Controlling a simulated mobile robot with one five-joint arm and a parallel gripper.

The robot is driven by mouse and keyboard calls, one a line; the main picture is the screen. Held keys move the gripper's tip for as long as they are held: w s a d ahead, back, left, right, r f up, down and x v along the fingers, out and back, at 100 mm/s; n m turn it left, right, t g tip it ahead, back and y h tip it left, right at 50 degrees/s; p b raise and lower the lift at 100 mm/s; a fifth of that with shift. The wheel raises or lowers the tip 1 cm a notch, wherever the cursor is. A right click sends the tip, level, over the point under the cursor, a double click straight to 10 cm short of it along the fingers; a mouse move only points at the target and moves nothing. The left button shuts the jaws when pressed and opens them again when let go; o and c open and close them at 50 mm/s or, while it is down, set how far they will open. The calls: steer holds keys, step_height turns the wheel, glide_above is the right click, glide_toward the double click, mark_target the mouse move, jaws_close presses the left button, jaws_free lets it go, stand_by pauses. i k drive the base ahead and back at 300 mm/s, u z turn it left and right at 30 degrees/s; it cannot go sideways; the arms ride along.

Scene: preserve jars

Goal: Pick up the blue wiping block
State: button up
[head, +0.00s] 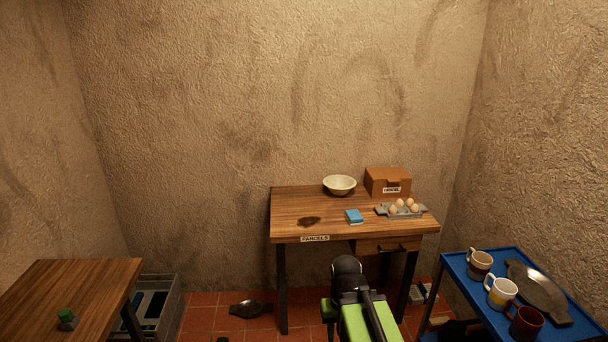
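The blue wiping block (354,216) lies on the wooden table (290,205) against the far wall, near the middle of its top. A dark stain (309,221) is on the tabletop to the left of the block. My black and green arm (350,290) shows at the bottom centre, in front of the table and apart from the block. Its fingertips cannot be made out, so whether my gripper is open or shut does not show. Nothing touches the block.
An egg tray (387,211) with several eggs sits right of the block. A wooden box (387,181) and white bowl (340,185) stand behind. A blue trolley (463,278) with mugs is at right. Another table (80,280) and a grey crate (172,305) are at left.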

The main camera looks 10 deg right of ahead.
mark_target(353, 217)
steer(key=i, duration=2.1)
steer(key=u, duration=4.9)
steer(key=i, duration=0.1)
steer(key=z, duration=3.35)
steer(key=i, duration=0.6)
steer(key=u, duration=0.2)
steer(key=k, duration=0.6)
steer(key=z, duration=0.1)
